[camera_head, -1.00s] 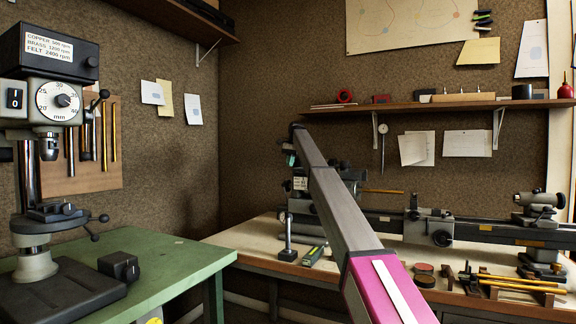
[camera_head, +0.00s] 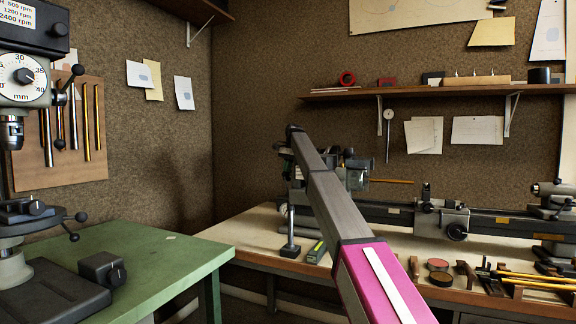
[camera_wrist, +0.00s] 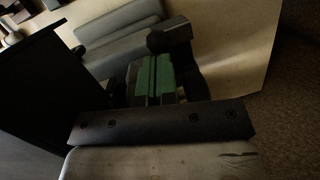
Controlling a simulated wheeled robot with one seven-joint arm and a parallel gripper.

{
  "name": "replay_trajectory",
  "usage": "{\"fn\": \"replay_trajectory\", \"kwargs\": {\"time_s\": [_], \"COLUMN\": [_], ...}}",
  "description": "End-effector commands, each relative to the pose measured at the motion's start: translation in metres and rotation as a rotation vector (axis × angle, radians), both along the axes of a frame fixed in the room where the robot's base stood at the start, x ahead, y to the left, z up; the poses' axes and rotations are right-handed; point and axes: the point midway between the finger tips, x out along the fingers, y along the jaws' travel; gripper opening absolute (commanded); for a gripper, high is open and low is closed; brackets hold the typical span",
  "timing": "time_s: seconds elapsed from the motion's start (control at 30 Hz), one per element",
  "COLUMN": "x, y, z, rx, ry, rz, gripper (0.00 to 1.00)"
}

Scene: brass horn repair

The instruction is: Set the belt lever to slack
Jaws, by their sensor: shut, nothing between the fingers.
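The lathe (camera_head: 455,222) stands along the back bench, with its left-end headstock (camera_head: 355,172) partly behind my arm. I cannot make out the belt lever for certain in the head view. My arm reaches to the lathe's left end, and my gripper is small and mostly hidden there. In the wrist view my gripper (camera_wrist: 154,76) is shut and empty, its green pads together. Beyond it are grey rounded machine parts (camera_wrist: 118,42) and a dark knob-like piece (camera_wrist: 169,36); I cannot tell whether that is the lever or whether the fingers touch it.
A dark block (camera_wrist: 50,95) fills the left of the wrist view. Rods and tins lie at the bench's front right. A drill press (camera_head: 22,75) and green table (camera_head: 150,262) stand at left.

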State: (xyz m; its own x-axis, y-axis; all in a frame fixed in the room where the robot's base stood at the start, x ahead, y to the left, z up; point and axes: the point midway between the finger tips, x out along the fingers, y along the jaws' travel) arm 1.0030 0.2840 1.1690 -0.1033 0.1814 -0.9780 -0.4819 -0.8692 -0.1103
Motion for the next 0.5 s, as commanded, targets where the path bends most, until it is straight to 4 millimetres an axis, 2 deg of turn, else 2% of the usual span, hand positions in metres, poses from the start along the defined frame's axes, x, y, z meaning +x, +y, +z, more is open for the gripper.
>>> {"fn": "replay_trajectory", "kwargs": {"time_s": [0.3,0.5], "x": [-0.001,-0.015], "y": [0.0,0.004], "z": [0.0,-0.006], "rx": [-0.001,-0.04], "ry": [-0.003,-0.118], "rz": [-0.001,-0.004], "gripper": [0.0,0.0]}}
